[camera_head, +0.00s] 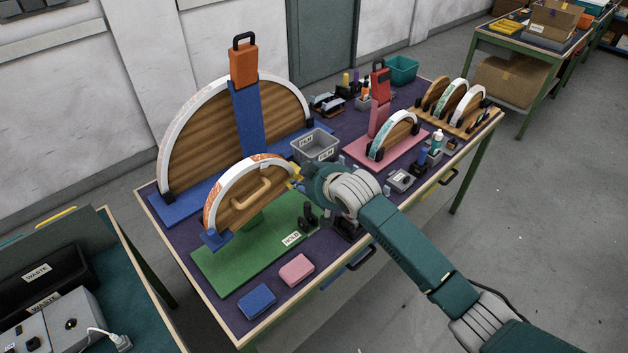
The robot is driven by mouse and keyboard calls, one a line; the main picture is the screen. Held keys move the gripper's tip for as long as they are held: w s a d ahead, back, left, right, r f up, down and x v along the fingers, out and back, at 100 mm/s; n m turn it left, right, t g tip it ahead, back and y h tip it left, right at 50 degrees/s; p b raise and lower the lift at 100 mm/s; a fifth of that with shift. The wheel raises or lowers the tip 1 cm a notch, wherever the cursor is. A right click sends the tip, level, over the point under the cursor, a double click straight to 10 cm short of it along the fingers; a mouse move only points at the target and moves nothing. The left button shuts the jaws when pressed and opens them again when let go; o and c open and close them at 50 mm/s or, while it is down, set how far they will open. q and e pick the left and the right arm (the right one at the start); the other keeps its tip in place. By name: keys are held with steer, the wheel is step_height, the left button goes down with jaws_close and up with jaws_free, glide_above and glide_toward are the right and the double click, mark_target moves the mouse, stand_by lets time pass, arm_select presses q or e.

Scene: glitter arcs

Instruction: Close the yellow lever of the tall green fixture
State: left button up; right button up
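The tall green fixture has a flat green base (225,269) marked HOLD, near the front left of the table. A wooden half-disc (229,211) with a white and orange arc stands upright on it, with a tan handle on its face. A blue clamp piece (215,240) sits at the arc's left foot. The yellow lever (296,173) shows only as a small patch at the arc's right end, beside my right wrist, which hides part of it. My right gripper (308,216) is dark and small below the wrist; its finger opening and any contact are unclear. My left gripper is out of view.
A larger blue fixture (185,207) stands behind, with an orange-topped post (243,65). A grey bin (315,145) and a pink fixture (359,150) stand to the right. Pink (296,270) and blue (257,301) blocks lie at the front edge.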

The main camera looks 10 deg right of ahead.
steer(key=v, duration=0.7)
steer(key=shift+s, duration=0.2)
steer(key=shift+r, duration=0.1)
